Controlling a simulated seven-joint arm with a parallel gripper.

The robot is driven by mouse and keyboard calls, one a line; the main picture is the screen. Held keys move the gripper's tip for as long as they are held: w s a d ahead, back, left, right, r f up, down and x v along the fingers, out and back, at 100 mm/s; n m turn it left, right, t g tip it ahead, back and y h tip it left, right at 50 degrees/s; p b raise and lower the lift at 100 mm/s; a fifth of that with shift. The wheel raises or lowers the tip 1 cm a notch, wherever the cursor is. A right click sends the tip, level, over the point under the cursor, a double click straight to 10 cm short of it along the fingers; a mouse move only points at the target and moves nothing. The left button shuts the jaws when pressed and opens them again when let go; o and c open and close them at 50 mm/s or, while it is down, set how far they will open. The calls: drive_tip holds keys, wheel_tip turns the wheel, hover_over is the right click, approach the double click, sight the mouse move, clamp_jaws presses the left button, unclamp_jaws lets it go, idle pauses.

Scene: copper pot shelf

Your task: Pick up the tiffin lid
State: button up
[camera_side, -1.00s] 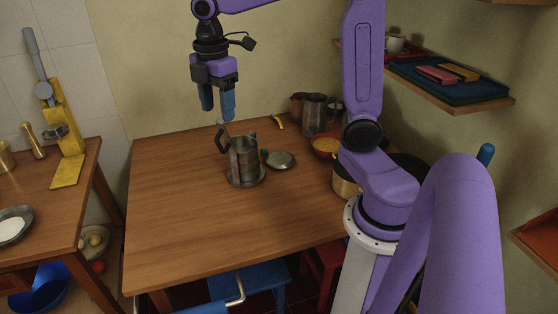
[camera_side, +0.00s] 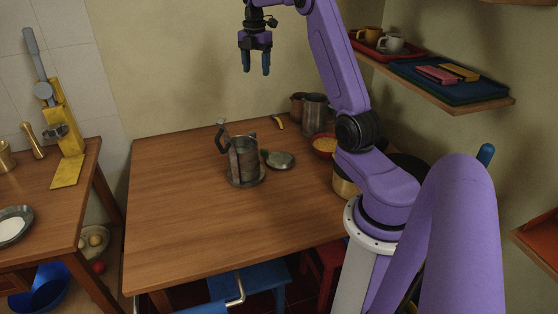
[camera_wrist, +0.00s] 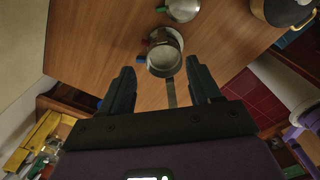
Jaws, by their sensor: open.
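A round grey metal piece, which looks like the tiffin lid (camera_side: 281,160), lies on the wooden table just right of the tiffin carrier (camera_side: 243,160). The carrier stands upright on a round metal base, with a dark handle at its left. My gripper (camera_side: 256,66) is open and empty, high above the table near the back wall. In the wrist view, my open fingers (camera_wrist: 160,70) frame the carrier (camera_wrist: 163,60) from above. The likely lid (camera_wrist: 183,7) is at the top edge, partly cut off.
Metal jugs (camera_side: 314,114), a red bowl (camera_side: 325,146) and a brass pot (camera_side: 344,186) stand along the table's right side. A wall shelf (camera_side: 480,104) with trays and mugs is at the upper right. The table's left and front are clear.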

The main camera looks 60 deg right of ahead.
drive_tip(key=d, duration=0.2)
hover_over(263, 150)
wheel_tip(263, 150, down, 27)
drive_tip(key=shift+r, duration=0.1)
drive_tip(key=shift+d+f, duration=0.15)
drive_tip(key=shift+f, duration=1.2)
drive_tip(key=shift+d+f, duration=0.1)
drive_tip(key=shift+f, duration=1.25)
clamp_jaws()
